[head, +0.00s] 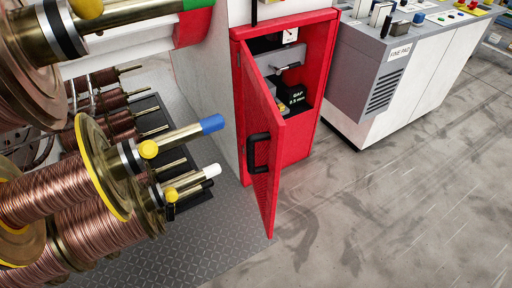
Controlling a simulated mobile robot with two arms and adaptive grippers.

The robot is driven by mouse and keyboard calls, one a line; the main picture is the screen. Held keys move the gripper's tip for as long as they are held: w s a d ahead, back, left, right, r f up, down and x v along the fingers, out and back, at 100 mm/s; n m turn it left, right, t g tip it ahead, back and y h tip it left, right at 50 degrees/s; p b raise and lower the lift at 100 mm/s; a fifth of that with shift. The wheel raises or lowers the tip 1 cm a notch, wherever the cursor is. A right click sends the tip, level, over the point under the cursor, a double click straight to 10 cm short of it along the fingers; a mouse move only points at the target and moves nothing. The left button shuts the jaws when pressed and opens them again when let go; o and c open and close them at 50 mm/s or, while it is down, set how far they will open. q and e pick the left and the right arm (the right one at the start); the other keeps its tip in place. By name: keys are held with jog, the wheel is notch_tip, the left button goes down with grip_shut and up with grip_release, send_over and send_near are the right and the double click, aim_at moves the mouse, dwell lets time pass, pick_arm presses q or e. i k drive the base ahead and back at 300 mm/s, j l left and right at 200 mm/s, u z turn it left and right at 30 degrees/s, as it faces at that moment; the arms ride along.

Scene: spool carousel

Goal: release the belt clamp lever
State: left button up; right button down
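A red cabinet (295,150) stands in the middle of the head view with its door (262,135) swung partly open. The door has a black handle (258,152). Inside are a grey part with a dark bar (287,67), a black labelled box (298,96) and a small yellow part (281,104), partly behind the door edge. I cannot tell which of these, if any, is the belt clamp lever. Neither of my grippers is in view.
Large copper wire spools (60,200) on brass shafts with blue, white and green ends fill the left side. A grey and white console (385,75) stands at the upper right. The grey floor (400,220) in front of the cabinet and console is clear.

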aim_at(277, 71)
jog(key=i+l, duration=0.9)
jog(key=l+z, duration=0.05)
jog(key=l, duration=0.05)
